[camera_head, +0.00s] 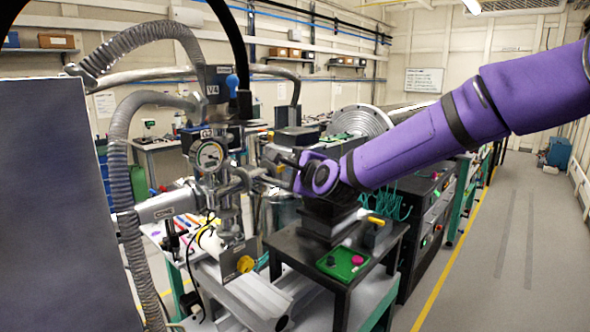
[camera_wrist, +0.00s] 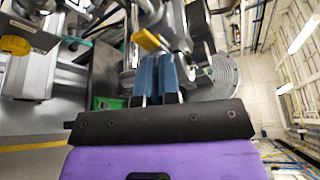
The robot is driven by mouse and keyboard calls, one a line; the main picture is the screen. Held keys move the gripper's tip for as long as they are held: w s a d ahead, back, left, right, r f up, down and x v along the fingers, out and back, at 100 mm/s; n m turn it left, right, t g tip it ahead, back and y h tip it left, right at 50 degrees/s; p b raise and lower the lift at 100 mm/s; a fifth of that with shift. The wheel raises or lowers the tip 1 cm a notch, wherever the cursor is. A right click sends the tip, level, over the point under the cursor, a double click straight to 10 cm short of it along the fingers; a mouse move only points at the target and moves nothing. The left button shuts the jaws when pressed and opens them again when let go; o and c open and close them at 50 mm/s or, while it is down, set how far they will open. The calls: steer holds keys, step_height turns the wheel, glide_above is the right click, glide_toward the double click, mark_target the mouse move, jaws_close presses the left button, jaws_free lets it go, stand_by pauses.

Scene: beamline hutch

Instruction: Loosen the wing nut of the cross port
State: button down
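The cross port (camera_head: 225,180) is a metal vacuum cross with a round dial gauge (camera_head: 209,155), left of centre in the head view. My gripper (camera_head: 268,167) reaches in from the right, its tip close to the cross's right arm. In the wrist view my two blue fingers (camera_wrist: 158,78) lie close together, with only a narrow gap. A yellow tab (camera_wrist: 147,40) sits right at or just beyond their tips, against metal fittings. I cannot tell whether it is the wing nut or whether the fingers touch it. No wing nut is clearly visible in the head view.
Ribbed hoses (camera_head: 118,150) hang left of the cross. A yellow knob (camera_head: 245,264) is below it and shows in the wrist view (camera_wrist: 15,45). A black stand (camera_head: 335,262) with a green tray (camera_head: 343,263) is right of the cross. The aisle floor (camera_head: 505,235) is clear.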

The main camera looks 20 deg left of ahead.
steer(key=shift+w+d+f+n+g+y, duration=0.25)
steer(key=shift+n+y, duration=1.15)
steer(key=shift+n, duration=2.65)
steer(key=shift+a+f+n+g+y, duration=0.25)
steer(key=shift+n+y, duration=1.15)
steer(key=shift+n, duration=2.7)
steer(key=shift+w+d+f+n+g+y, duration=0.25)
steer(key=shift+n+y, duration=1.15)
steer(key=shift+n, duration=2.65)
steer(key=shift+g, duration=0.25)
steer(key=c, duration=1.3)
jaws_free()
steer(key=shift+a, duration=0.1)
